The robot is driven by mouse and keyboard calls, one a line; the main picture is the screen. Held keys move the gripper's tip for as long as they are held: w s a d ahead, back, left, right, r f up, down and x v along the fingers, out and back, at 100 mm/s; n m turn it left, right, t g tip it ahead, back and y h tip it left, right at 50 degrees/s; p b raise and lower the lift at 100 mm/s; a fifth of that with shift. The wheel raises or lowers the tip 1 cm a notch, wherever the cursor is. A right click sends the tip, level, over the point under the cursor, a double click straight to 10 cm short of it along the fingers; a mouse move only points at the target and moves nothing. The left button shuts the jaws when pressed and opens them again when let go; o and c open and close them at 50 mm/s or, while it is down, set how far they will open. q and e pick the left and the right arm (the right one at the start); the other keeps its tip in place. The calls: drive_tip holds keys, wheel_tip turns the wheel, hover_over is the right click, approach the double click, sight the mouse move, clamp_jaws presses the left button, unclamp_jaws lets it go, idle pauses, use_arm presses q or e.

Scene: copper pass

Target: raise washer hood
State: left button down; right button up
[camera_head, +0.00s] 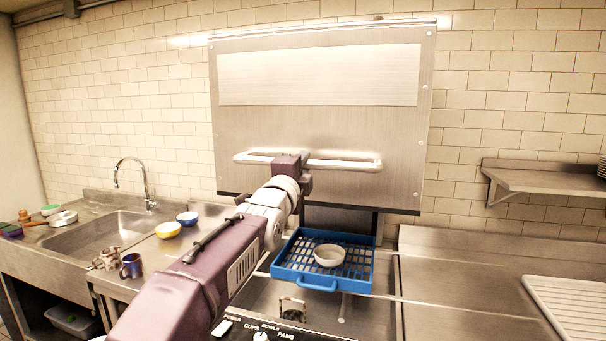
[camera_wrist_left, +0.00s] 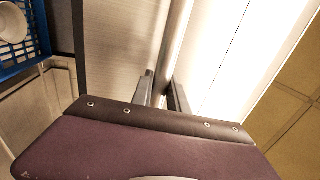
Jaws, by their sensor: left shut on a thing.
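The washer hood (camera_head: 320,125) is a large brushed-steel box standing raised above the wash bed, with its lower edge above a blue rack (camera_head: 360,280). A horizontal bar handle (camera_head: 345,163) runs across its front. My left gripper (camera_head: 303,172) is shut on the handle, left of its middle. In the left wrist view the handle (camera_wrist_left: 176,40) runs up from between the two fingers (camera_wrist_left: 160,92). My right gripper does not show in either view.
A white bowl (camera_head: 329,255) sits in the blue rack under the hood. The sink (camera_head: 95,232), bowls and mugs are at left. A steel shelf (camera_head: 545,180) is on the right wall. The right counter (camera_head: 470,275) is mostly clear beside a white ribbed drainboard (camera_head: 570,305).

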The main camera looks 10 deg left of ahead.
use_arm(q)
drive_tip(key=shift+r+p, duration=0.4)
drive_tip(key=shift+r, duration=0.75)
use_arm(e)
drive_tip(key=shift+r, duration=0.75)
use_arm(q)
drive_tip(key=c, duration=1.3)
unclamp_jaws()
drive_tip(key=shift+f, duration=0.1)
drive_tip(key=shift+s+f, duration=0.1)
drive_tip(key=shift+s, duration=0.1)
drive_tip(key=s+f+b, duration=0.1)
drive_tip(key=s+b, duration=0.2)
drive_tip(key=s, duration=0.5)
drive_tip(key=shift+s+a+f, duration=0.15)
drive_tip(key=shift+s+f, duration=0.1)
drive_tip(key=shift+s, duration=0.05)
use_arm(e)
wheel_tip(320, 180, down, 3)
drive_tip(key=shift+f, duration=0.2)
